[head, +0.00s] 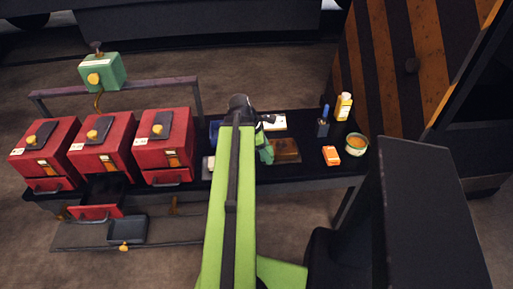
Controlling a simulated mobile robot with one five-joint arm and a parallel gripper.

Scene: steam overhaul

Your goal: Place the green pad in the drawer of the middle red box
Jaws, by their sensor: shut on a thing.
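Three red boxes stand in a row at the left. The middle red box (103,142) has its drawer (96,212) pulled out towards me, and the dark inside shows. The green pad (265,152) shows just right of my lime-green arm, above the dark bench and beside a brown tray. My gripper (264,138) is at the far end of the arm, mostly hidden by it, and is shut on the green pad. It is well to the right of the open drawer.
The left (45,152) and right (163,147) red boxes have shut drawers. A green box (102,71) stands on a rail behind. The brown tray (286,150), an orange block (331,156), a round tin (356,144) and a yellow bottle (343,106) are on the right. A grey tray (127,230) sits low in front.

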